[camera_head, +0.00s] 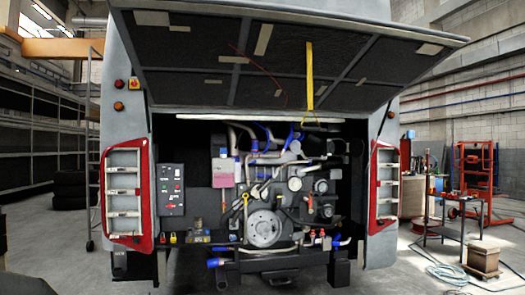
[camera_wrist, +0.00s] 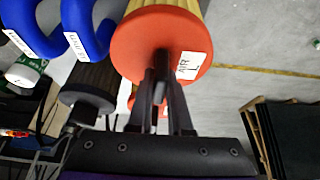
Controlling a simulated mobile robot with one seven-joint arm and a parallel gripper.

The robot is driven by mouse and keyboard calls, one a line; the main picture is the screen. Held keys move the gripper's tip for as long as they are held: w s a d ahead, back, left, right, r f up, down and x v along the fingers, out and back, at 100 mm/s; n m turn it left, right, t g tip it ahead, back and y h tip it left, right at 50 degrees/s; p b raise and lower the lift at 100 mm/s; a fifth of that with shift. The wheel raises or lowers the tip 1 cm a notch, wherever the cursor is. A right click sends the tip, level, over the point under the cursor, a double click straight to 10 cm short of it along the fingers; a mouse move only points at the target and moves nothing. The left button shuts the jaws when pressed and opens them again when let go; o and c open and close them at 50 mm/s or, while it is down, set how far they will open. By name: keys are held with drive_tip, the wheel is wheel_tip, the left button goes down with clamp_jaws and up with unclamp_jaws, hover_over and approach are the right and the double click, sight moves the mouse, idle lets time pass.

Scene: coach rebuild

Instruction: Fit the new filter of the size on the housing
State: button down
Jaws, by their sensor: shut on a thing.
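My gripper (camera_wrist: 161,75) shows in the wrist view, its fingers shut on a filter with an orange end cap (camera_wrist: 140,45) and yellowish pleats (camera_wrist: 180,5). The cap faces the camera and the fingers meet at its middle. A white label (camera_wrist: 189,65) on the cap has small print that I cannot read surely. A darker filter with a black end cap (camera_wrist: 85,100) lies to the left, below the orange cap. In the head view the coach's engine bay (camera_head: 265,190) is open; I cannot tell which part is the filter housing. My gripper is not in that view.
Two blue rings (camera_wrist: 85,25) with white tags are at the upper left of the wrist view. A green-and-white can (camera_wrist: 25,72) is at the left. A dark slatted thing (camera_wrist: 285,135) stands at the right on grey floor. The raised engine lid (camera_head: 285,50) overhangs the bay.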

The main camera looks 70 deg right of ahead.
drive_tip(key=shift+r, duration=0.1)
drive_tip(key=shift+r+p, duration=2.2)
drive_tip(key=shift+r, duration=0.75)
